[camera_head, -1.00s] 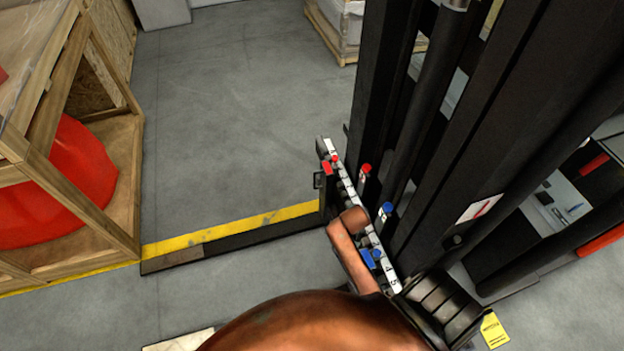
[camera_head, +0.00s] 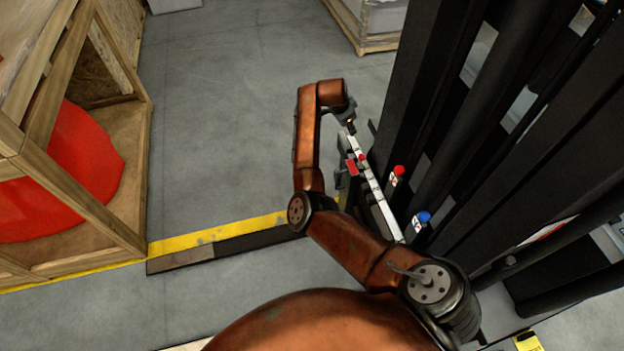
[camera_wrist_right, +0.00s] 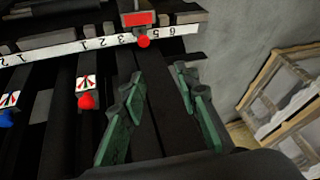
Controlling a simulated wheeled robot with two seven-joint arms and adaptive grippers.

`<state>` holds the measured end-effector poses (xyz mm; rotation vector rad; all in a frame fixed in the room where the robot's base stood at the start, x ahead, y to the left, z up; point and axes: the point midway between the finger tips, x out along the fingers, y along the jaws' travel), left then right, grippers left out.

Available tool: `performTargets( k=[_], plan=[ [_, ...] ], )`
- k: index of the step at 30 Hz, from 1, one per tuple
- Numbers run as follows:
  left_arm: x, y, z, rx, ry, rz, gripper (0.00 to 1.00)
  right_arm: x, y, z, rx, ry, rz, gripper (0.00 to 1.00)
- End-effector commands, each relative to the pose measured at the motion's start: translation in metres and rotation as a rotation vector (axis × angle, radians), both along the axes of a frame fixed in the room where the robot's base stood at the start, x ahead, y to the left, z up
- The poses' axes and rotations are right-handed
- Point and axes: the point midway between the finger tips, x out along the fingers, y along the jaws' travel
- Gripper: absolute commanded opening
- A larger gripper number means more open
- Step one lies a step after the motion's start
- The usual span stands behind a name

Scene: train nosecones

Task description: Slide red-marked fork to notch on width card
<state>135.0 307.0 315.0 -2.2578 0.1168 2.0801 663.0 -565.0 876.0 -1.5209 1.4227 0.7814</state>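The red-marked fork's red plate and red knob (camera_head: 352,167) sit on the numbered white strip (camera_head: 378,200) in the head view. My right gripper (camera_head: 346,116) is at the strip's far end in the head view, small and partly hidden. In the wrist view its green fingers (camera_wrist_right: 157,88) are apart and empty, short of the red knob. I cannot tell which label is the width card. My left gripper is not in view.
A red knob with a small card (camera_head: 397,177) and a blue knob with a card (camera_head: 421,219) stand beside the strip. Black mast rails (camera_head: 490,130) fill the right. A wooden crate (camera_head: 130,190) is at left. Grey floor (camera_head: 230,110) is clear between.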

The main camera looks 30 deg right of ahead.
Motion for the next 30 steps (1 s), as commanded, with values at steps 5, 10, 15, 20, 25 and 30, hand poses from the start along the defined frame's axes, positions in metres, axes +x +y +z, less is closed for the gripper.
performTargets(
  k=[5,10,15,20,25,30],
  plan=[
    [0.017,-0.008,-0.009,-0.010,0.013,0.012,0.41,0.008,0.007,-0.067,0.015,0.027,-0.015,0.29],
    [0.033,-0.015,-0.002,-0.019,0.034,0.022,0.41,0.014,0.012,-0.138,0.025,0.063,-0.022,0.29],
    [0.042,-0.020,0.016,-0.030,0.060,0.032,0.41,0.018,0.015,-0.214,0.035,0.106,-0.037,0.29],
    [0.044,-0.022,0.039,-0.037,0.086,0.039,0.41,0.020,0.018,-0.274,0.043,0.144,-0.047,0.29],
    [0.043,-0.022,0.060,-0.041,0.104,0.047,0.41,0.021,0.021,-0.314,0.048,0.171,-0.053,0.29],
    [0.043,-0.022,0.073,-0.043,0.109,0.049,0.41,0.022,0.022,-0.328,0.050,0.181,-0.057,0.29]
  ],
)
